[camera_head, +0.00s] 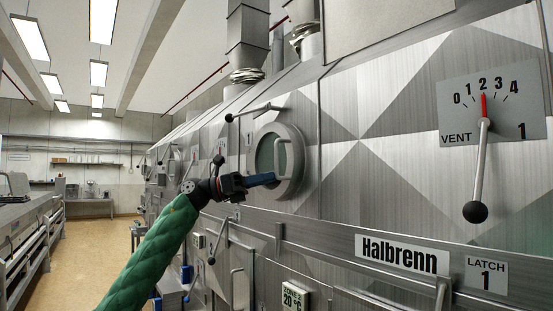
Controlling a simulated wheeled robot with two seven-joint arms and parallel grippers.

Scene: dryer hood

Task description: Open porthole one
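The nearest porthole, a round grey steel ring (296,163) with greenish glass, is set in the dryer hood's sloping metal front, and it looks shut. A pale bar handle (279,147) stands on its face. My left gripper (270,179), with blue fingers and a green-sleeved arm, comes in from the left. Its fingertips overlap the lower part of the porthole, near the handle's lower end. I cannot tell whether they touch it or how far apart they are. My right gripper is not in view.
A black-knobbed lever (257,111) sits above the porthole. At right are the vent dial plate (493,104) with its long lever (480,170), the "LATCH 1" plate (486,274) and a rail with the Halbrenn sign (402,254). The aisle floor (92,245) at left is clear.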

